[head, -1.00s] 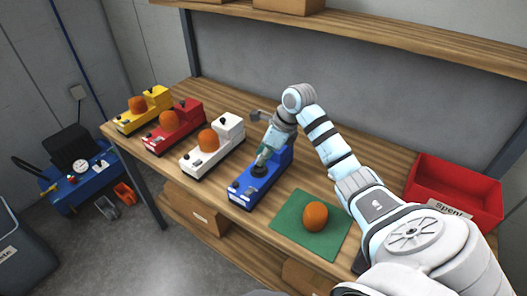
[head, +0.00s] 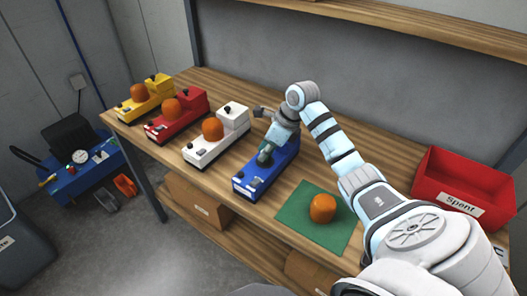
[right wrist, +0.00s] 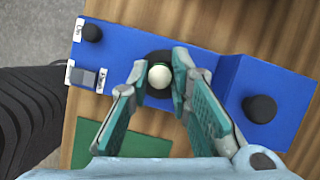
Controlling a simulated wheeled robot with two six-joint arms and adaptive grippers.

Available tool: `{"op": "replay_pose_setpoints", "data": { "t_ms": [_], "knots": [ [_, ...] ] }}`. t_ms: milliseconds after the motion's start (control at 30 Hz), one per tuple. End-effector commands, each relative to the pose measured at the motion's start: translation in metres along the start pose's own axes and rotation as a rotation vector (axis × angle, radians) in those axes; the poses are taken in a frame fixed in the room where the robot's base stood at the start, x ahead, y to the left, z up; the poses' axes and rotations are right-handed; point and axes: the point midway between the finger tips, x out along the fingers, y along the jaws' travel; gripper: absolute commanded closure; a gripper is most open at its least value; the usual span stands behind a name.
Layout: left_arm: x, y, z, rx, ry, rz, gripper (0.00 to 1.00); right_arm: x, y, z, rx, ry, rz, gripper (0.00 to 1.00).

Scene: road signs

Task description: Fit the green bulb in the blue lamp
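The blue lamp (head: 262,174) stands on the workbench without an orange dome. My right gripper (head: 265,157) points down over its socket. In the right wrist view, my right gripper (right wrist: 160,72) has its two teal fingers on either side of a small pale bulb (right wrist: 159,76) and looks shut on it. The bulb is in line with the black round socket (right wrist: 158,57) of the blue lamp (right wrist: 222,72). Its colour reads whitish, and I cannot tell whether it is seated. My left gripper is not in view.
An orange dome (head: 322,208) sits on a green mat (head: 295,212) in front of the blue lamp. White (head: 203,154), red (head: 163,131) and yellow (head: 131,112) lamps with domes stand to the left. A red "Spent" bin (head: 465,183) is at right. A shelf (head: 430,32) runs above.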

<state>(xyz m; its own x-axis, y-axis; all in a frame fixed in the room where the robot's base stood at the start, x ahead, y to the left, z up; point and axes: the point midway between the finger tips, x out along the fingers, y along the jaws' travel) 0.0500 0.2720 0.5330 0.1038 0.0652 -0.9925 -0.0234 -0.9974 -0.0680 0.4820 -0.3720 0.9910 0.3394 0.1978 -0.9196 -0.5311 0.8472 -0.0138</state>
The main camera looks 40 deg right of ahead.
Motion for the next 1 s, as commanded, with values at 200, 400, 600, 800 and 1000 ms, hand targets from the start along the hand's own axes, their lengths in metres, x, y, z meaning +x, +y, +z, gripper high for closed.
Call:
{"op": "replay_pose_setpoints", "data": {
  "t_ms": [200, 400, 600, 800, 1000],
  "knots": [
    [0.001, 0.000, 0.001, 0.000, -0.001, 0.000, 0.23, 0.006, 0.001, -0.010, 0.012, 0.028, 0.010, 0.58],
    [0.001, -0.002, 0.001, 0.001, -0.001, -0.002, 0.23, 0.006, 0.002, -0.007, 0.007, 0.024, 0.011, 0.58],
    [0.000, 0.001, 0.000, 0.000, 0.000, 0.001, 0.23, 0.005, 0.002, -0.004, 0.002, 0.018, 0.010, 0.58],
    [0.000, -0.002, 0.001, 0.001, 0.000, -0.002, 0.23, 0.003, 0.002, -0.003, 0.002, 0.016, 0.007, 0.58],
    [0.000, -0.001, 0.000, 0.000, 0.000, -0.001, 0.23, -0.031, 0.000, -0.003, 0.000, 0.014, 0.001, 0.58]
  ]
}}
